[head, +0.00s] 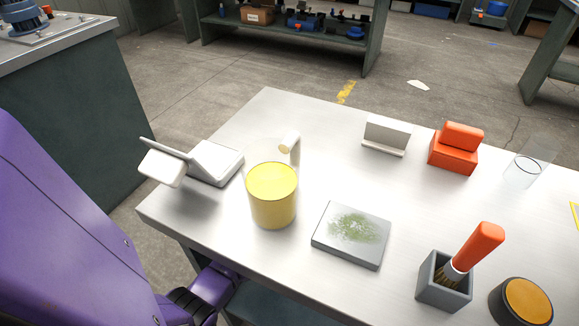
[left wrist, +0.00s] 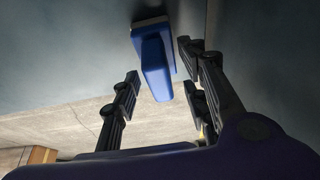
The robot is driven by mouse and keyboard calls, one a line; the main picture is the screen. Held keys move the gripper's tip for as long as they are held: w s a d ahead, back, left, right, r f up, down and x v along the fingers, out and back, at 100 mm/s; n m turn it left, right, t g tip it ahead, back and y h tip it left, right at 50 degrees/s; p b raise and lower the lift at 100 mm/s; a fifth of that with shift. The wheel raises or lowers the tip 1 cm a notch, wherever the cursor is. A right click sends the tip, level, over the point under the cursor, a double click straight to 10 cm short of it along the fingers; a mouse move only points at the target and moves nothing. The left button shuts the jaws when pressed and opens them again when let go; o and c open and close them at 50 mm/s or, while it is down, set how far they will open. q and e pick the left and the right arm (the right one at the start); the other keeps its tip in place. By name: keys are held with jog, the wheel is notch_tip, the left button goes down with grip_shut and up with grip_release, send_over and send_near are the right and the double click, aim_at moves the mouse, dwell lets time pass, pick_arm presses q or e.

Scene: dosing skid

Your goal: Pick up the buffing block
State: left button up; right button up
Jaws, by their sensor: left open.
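A blue block with a raised grip and a pale pad edge (left wrist: 155,62) shows in the left wrist view, against a dark grey-blue surface. I take it to be the buffing block, though an orange block with a raised top (head: 454,150) on the table has a similar form. My left gripper (left wrist: 160,78) is open, its dark fingers on either side of the blue block in the picture; I see no contact. In the head view my left arm goes down beside the table's near left edge, and the fingertips are hidden. My right gripper is not in view.
The metal table (head: 330,160) holds a jug of yellow stuff (head: 272,195), a white device (head: 212,162), a grey plate with green bits (head: 350,235), a brush in a grey holder (head: 440,290) and a clear glass (head: 525,170). A dark cabinet (head: 80,130) stands left.

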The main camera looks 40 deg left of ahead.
pick_arm(q)
grip_shut()
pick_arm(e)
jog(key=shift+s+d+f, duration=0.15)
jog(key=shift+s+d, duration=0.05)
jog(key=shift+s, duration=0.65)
